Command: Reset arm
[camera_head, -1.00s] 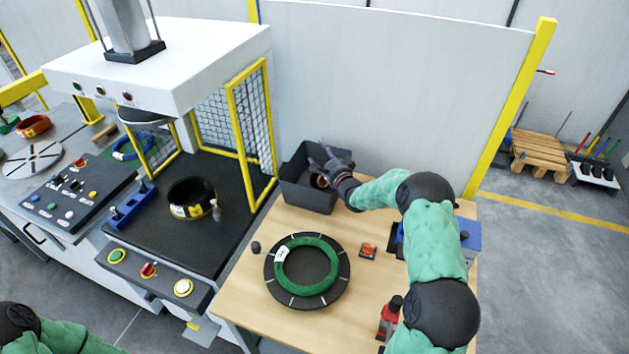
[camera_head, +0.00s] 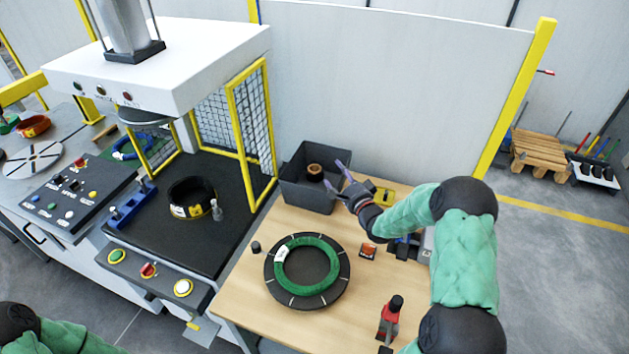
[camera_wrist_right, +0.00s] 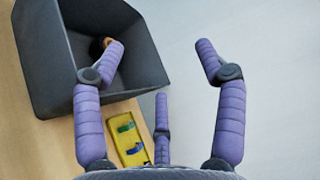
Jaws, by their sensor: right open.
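My right gripper (camera_head: 342,179) is open and empty beside the right edge of the grey bin in the head view. Its purple fingers are spread apart in the right wrist view (camera_wrist_right: 165,65). My right arm, in a green sleeve, bends over the right side of the table. My left arm shows only as a green sleeve and dark joint at the lower left, and its gripper is out of the picture.
The grey bin (camera_head: 296,193) holds a brown roll (camera_head: 315,172). A green coil (camera_head: 283,268) lies on a dark round plate. A yellow tray (camera_head: 384,197), an orange-red box (camera_head: 368,251) and a red tool (camera_head: 390,318) stand near my arm. The press (camera_head: 160,60) stands left.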

